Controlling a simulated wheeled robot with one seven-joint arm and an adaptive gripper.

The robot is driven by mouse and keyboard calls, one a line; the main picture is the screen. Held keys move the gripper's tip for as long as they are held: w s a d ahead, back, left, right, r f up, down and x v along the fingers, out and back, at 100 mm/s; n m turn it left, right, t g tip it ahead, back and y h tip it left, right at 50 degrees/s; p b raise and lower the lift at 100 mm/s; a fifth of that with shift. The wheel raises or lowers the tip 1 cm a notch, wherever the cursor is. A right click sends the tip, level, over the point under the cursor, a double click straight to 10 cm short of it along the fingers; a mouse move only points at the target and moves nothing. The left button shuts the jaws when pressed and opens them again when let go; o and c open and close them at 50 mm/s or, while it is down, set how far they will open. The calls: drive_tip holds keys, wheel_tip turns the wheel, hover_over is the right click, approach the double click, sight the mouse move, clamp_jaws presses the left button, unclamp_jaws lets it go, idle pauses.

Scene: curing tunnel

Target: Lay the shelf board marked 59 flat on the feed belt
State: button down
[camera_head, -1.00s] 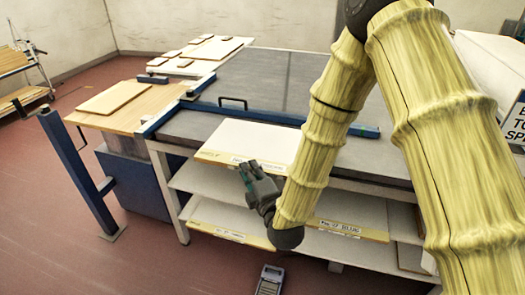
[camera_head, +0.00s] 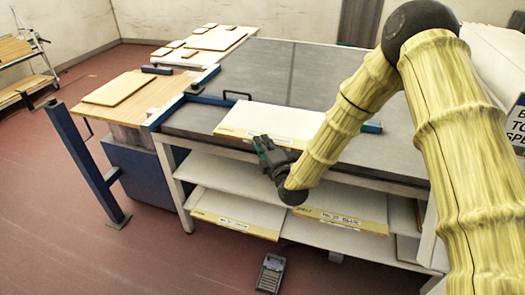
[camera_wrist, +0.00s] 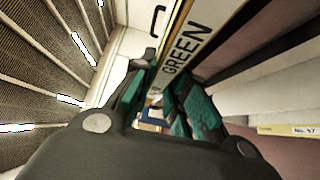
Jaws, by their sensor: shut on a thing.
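My gripper (camera_head: 268,143) is shut on the front edge of a white shelf board (camera_head: 275,119) with a yellow front edge. The board is held roughly level and overlaps the front part of the dark grey top (camera_head: 290,70) in the head view. I cannot tell whether it touches that surface. In the wrist view the held board's edge label (camera_wrist: 185,52) reads "GREEN" between the fingers; its number is hidden, so I cannot confirm 59. Which surface is the feed belt is not clearly marked; the dark grey top looks like it.
Below, a lower shelf holds a board at left (camera_head: 235,215) and a labelled board at right (camera_head: 340,220). A label reads No. 57 in the wrist view (camera_wrist: 304,131). A wooden table (camera_head: 150,98) with a board stands left, beside a blue post (camera_head: 85,165). A handset (camera_head: 270,272) lies on the floor.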

drive_tip(key=shift+f+p, duration=0.45)
drive_tip(key=shift+f, duration=1.2)
drive_tip(key=c, duration=1.4)
unclamp_jaws()
drive_tip(key=shift+r+b+v, duration=0.1)
drive_tip(key=shift+b+v, duration=0.65)
drive_tip(key=shift+v, duration=2.3)
drive_tip(key=shift+r+b+v, duration=0.15)
drive_tip(key=shift+b+v, duration=0.55)
drive_tip(key=shift+v, duration=2.3)
drive_tip(key=shift+f, duration=0.1)
